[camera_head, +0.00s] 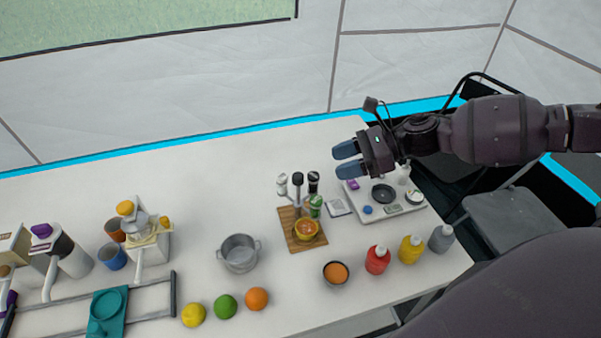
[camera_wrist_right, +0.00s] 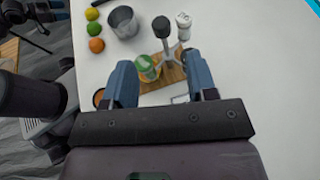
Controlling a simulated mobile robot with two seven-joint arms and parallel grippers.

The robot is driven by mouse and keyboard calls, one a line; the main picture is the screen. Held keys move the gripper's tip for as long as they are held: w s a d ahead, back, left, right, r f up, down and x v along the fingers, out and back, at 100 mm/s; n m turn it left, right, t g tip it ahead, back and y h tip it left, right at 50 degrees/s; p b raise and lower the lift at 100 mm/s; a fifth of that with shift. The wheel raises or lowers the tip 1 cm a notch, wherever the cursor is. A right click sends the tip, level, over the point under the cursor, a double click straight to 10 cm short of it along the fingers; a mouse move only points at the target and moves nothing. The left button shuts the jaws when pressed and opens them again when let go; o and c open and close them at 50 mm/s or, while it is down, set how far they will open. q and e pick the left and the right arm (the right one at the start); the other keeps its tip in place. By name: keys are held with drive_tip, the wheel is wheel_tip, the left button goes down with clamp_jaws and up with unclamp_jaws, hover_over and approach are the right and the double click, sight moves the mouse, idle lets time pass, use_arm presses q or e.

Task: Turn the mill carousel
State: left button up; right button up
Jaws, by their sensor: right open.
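The mill carousel (camera_head: 298,185) stands at the back of a wooden board (camera_head: 291,234) on the white table. It has a dark centre knob, a silver-white mill (camera_head: 282,184), a black mill (camera_head: 313,180) and a green-topped one (camera_head: 316,205). My right gripper (camera_head: 347,160) is open and empty, in the air to the right of the carousel and apart from it. In the right wrist view, the dark knob (camera_wrist_right: 162,27) and white mill (camera_wrist_right: 184,22) appear beyond the open fingers. The green-topped mill (camera_wrist_right: 147,67) appears between them. My left gripper is out of view.
A metal pot (camera_head: 239,253) stands to the left. A white scale-like plate (camera_head: 401,206) lies below my right gripper. Red (camera_head: 377,260), yellow (camera_head: 410,250) and grey (camera_head: 441,239) bottles stand at the front right. The table behind the carousel is clear.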

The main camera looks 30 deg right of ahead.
sight(300, 175)
drive_tip(key=b+x, duration=0.1)
drive_tip(key=x, duration=0.7)
drive_tip(key=shift+w+a, duration=0.15)
drive_tip(key=shift+a, duration=0.05)
drive_tip(key=shift+b+x, duration=0.35)
drive_tip(key=shift+x, duration=0.7)
drive_tip(key=shift+c, duration=0.3)
